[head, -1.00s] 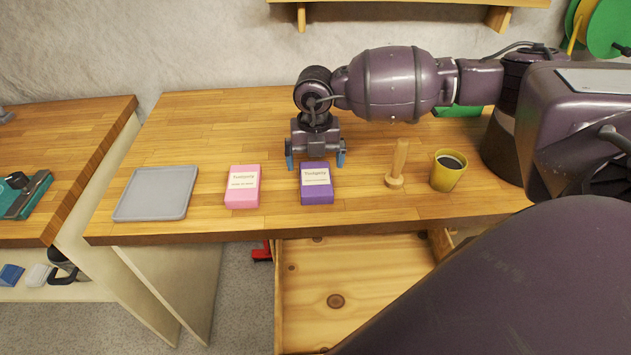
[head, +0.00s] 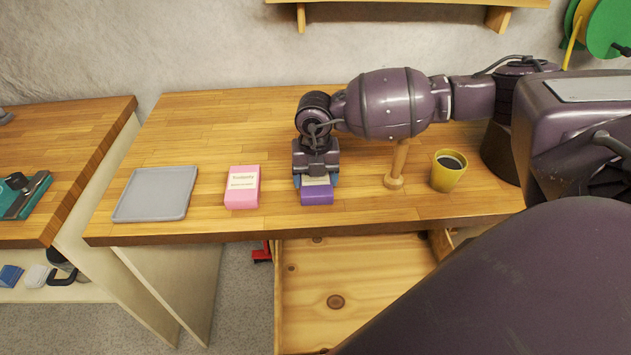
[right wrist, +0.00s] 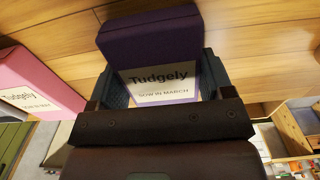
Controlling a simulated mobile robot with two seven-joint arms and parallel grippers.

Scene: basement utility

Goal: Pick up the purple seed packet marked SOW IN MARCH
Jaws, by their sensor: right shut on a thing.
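The purple seed packet (head: 317,196) is on the wooden workbench, near its front edge. In the right wrist view the purple packet (right wrist: 150,42) shows a white label reading "Tudgely, SOW IN MARCH". My right gripper (head: 316,180) is over it from behind and above, shut on its sides, with a finger on each side in the right wrist view (right wrist: 165,82). The gripper hides the packet's far part in the head view. My left gripper is not in view.
A pink packet (head: 242,187) lies just left of the purple one, and a grey tray (head: 156,193) further left. A wooden peg (head: 397,165) and a yellow mug (head: 448,172) stand to the right. An open wooden drawer (head: 350,290) is below the bench front.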

